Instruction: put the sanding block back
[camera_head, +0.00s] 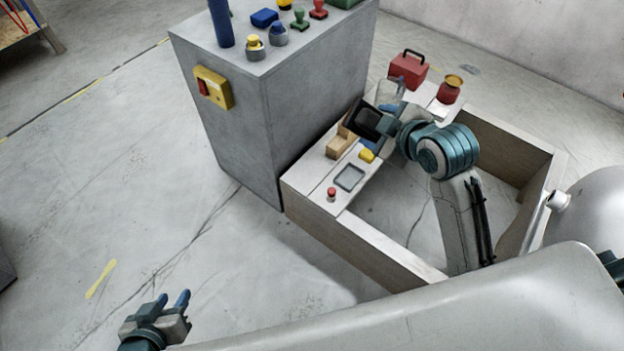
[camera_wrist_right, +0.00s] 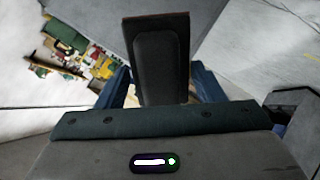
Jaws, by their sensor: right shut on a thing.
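The sanding block (camera_wrist_right: 160,55), dark with a thin brown edge, is between the blue fingers of my right gripper (camera_wrist_right: 160,80) in the right wrist view. In the head view my right gripper (camera_head: 380,122) holds the block (camera_head: 366,123) above the narrow bench, close to the grey cabinet's side. A light wooden stepped piece (camera_head: 341,146) stands on the bench just below the block; I cannot tell whether they touch. A dark-rimmed rectangular outline (camera_head: 349,178) lies nearer on the bench top. My left gripper (camera_head: 172,302) is open and empty over bare floor.
The tall grey cabinet (camera_head: 225,120) carries stamps, jars and a blue cylinder (camera_head: 221,22).

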